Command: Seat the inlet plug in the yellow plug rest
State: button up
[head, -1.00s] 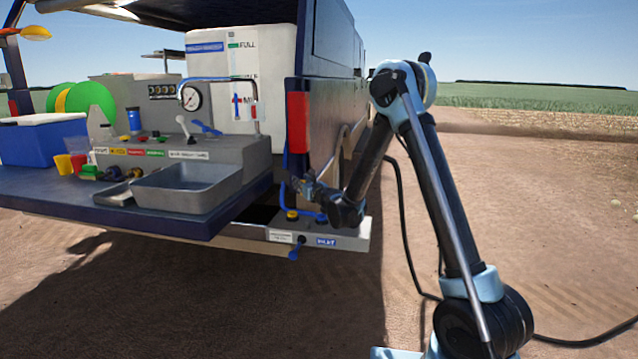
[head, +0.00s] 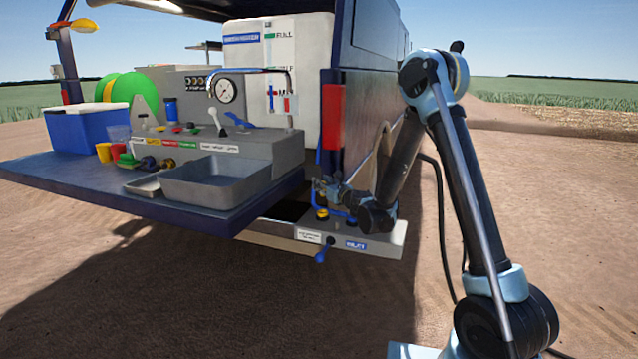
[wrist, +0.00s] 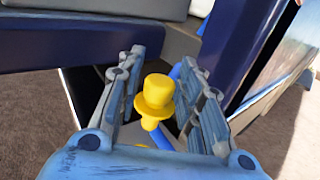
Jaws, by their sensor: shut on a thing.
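The inlet plug (wrist: 155,92) is yellow, with a rounded knob above a wider collar and a narrower stem. In the wrist view it sits between the fingers of my gripper (wrist: 163,78), which is shut on it. In the head view my gripper (head: 329,188) is just above the rear step at the vehicle's corner, and the plug is hard to make out. A small yellow fitting, apparently the yellow plug rest (head: 321,214), shows on the step below my gripper. I cannot tell whether the plug touches it.
The step (head: 385,243) carries a blue INLET label (head: 356,245) and a blue-handled valve (head: 321,254). A blue pipe (head: 319,150) runs close beside my gripper. The tailgate with a metal basin (head: 215,178) is to the left. Open ground lies to the right.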

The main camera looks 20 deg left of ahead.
aim_at(323, 196)
jog(key=shift+d+f, duration=0.1)
jog(key=shift+f, duration=2.45)
jog(key=shift+f, duration=0.75)
jog(key=shift+f, duration=0.95)
jog(key=o, duration=1)
jog(key=shift+c, duration=0.2)
